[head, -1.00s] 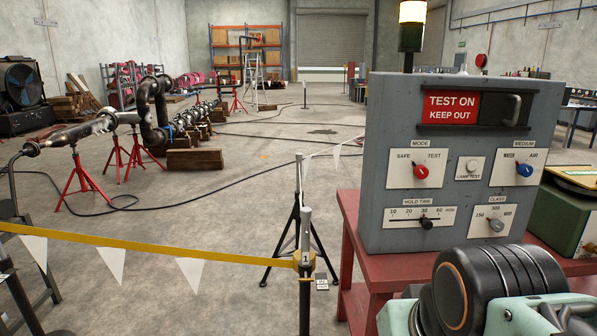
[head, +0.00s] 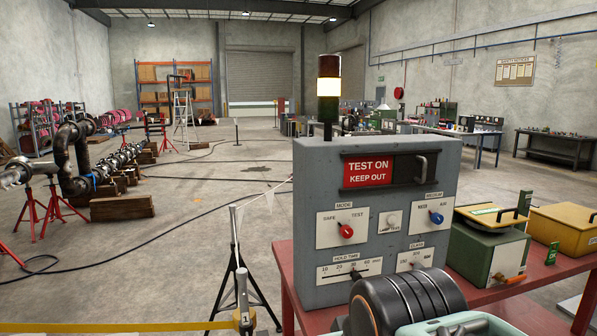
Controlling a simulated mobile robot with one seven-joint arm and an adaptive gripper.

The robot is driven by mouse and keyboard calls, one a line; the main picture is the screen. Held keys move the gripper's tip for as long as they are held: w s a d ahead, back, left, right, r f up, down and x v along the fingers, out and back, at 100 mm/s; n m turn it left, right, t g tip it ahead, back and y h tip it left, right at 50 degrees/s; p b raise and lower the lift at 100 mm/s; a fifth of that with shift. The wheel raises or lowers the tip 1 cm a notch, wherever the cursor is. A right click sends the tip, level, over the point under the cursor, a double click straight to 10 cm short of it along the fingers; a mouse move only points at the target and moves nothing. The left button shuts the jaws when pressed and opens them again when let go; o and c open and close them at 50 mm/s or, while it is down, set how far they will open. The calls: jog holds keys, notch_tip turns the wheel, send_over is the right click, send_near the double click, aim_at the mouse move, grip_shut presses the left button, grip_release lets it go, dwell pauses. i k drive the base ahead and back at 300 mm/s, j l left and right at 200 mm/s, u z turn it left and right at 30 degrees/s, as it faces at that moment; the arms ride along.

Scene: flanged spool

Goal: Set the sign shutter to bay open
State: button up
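The grey control box (head: 310,215) stands on a red table. Its sign window shows a red panel reading "TEST ON KEEP OUT" (head: 368,172). The sign shutter's dark plate with a light grey upright handle (head: 421,167) fills the right end of the window. No "bay open" wording shows. Part of my arm, black and ribbed with pale green, is at the bottom right in front of the box's lower edge. My gripper's fingers are not in view.
The box face carries a red MODE knob (head: 346,231), a blue MEDIUM knob (head: 436,217), a lamp test button (head: 391,221) and a HOLD TIME slider. A lit beacon (head: 328,87) rises behind the box. A green case (head: 487,248) and yellow case (head: 563,231) sit to its right. A barrier post (head: 242,290) stands left.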

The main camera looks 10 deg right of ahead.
aim_at(420, 168)
jog(key=i+l, duration=0.1)
jog(key=l, duration=0.3)
jog(key=i+l, duration=0.1)
jog(key=l, duration=0.3)
jog(key=i+l, duration=0.1)
jog(key=l, duration=0.3)
jog(key=z, duration=0.15)
jog(key=l+u, duration=0.15)
jog(key=i+l, duration=0.05)
jog(key=l, duration=0.05)
